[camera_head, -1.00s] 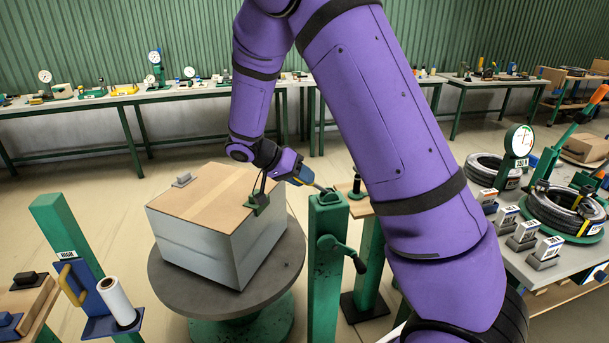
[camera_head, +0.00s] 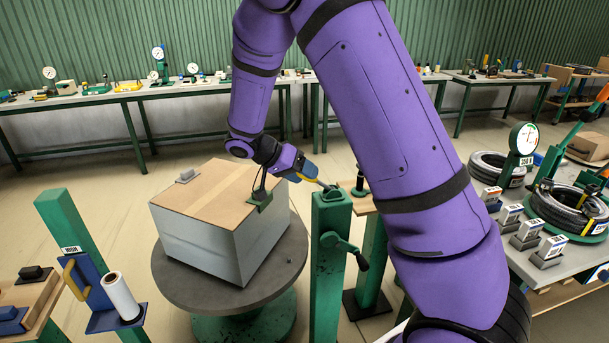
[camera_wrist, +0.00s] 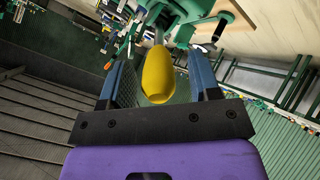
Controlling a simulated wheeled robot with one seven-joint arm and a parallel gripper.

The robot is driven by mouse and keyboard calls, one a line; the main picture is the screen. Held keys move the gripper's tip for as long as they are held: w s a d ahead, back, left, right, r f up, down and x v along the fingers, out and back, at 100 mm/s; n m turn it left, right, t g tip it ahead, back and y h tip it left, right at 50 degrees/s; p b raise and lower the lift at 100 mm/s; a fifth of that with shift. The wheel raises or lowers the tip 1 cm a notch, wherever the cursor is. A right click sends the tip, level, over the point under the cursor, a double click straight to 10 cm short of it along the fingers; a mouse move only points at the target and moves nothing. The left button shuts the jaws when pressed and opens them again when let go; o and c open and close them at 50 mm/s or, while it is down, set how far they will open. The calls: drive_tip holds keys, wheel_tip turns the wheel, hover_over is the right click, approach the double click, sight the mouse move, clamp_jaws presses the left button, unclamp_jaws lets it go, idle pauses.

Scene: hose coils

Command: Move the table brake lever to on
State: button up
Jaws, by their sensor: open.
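The brake lever has a yellow handle (camera_wrist: 158,76) on a thin metal rod. It stands at the top of a green post (camera_head: 327,265) beside the round grey turntable (camera_head: 180,285). My gripper (camera_head: 309,171) is at the lever above the post. In the wrist view my gripper (camera_wrist: 168,72) is open, with its two blue fingers on either side of the yellow handle. Gaps show between the handle and both fingers. In the head view the fingers hide most of the handle. I cannot read any on or off mark.
A large box (camera_head: 200,240) sits on the turntable, close left of my gripper. A crank handle (camera_head: 345,248) sticks out from the post. A bench with hose coils (camera_head: 567,207) and a dial gauge (camera_head: 524,139) stands at the right. A blue roll holder (camera_head: 98,300) is at the lower left.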

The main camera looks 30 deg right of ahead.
drive_tip(key=v, duration=1)
idle(0.5)
drive_tip(key=s+r+n+t+y, duration=0.2)
drive_tip(key=s+r+n+y, duration=0.1)
drive_tip(key=s, duration=0.7)
drive_tip(key=s+d+r+n+t+y, duration=0.1)
drive_tip(key=s+r+n+t+y, duration=0.2)
drive_tip(key=s, duration=0.7)
drive_tip(key=s+d+r+n+t+y, duration=0.1)
drive_tip(key=s+r+n+t+y, duration=0.2)
drive_tip(key=s+r+n, duration=0.3)
drive_tip(key=shift+s+d+r+y, duration=0.35)
drive_tip(key=shift+s+r, duration=0.85)
drive_tip(key=shift+s, duration=1.25)
drive_tip(key=shift+a, duration=0.1)
